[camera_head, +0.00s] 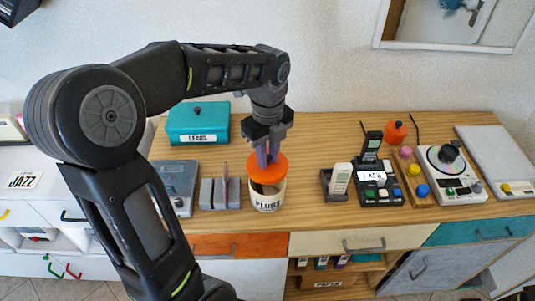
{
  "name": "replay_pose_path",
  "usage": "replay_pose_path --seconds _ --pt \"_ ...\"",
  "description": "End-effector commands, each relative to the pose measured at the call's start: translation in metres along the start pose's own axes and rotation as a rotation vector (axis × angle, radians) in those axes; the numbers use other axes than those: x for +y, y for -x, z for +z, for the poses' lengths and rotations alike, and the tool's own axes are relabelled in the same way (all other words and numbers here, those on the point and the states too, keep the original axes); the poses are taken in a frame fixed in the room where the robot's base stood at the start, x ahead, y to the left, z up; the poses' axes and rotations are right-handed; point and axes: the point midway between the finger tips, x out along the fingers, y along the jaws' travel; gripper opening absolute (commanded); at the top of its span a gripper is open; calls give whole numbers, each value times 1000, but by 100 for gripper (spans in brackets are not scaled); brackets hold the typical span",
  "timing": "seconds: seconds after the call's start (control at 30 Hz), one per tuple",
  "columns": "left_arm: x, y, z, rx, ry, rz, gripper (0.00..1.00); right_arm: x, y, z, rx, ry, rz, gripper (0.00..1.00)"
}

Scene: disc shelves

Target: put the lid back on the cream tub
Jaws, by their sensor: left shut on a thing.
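The cream tub (268,203), labelled PLUGS, stands upright near the front edge of the wooden top. Its dark opening shows at the front of its mouth. My left gripper (267,156) is above the tub, pointing down, and is shut on the orange lid (270,172). The lid is over the rear part of the mouth and hides the back rim. I cannot tell whether the lid touches the rim.
A teal box (198,123) stands behind left. A grey block (220,193) is close left of the tub. A handset in a grey cradle (337,185), a black phone (376,184) and a white turntable device (447,172) stand to the right. An orange knobbed pot (396,133) is further back.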

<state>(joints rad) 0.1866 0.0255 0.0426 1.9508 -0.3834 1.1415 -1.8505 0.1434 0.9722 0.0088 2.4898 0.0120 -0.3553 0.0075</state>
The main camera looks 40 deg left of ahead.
Motion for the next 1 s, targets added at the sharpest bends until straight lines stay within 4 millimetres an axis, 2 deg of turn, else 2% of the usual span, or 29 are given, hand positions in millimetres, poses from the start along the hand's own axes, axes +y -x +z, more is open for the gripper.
replay_pose_path --seconds 0.6,1.0 --pt "0 -53 0 1 -1 2 0 10 -37 -6 12 9 -13 36" --pt "0 -62 0 0 -1 0 0 11 -42 -6 14 11 -16 36"
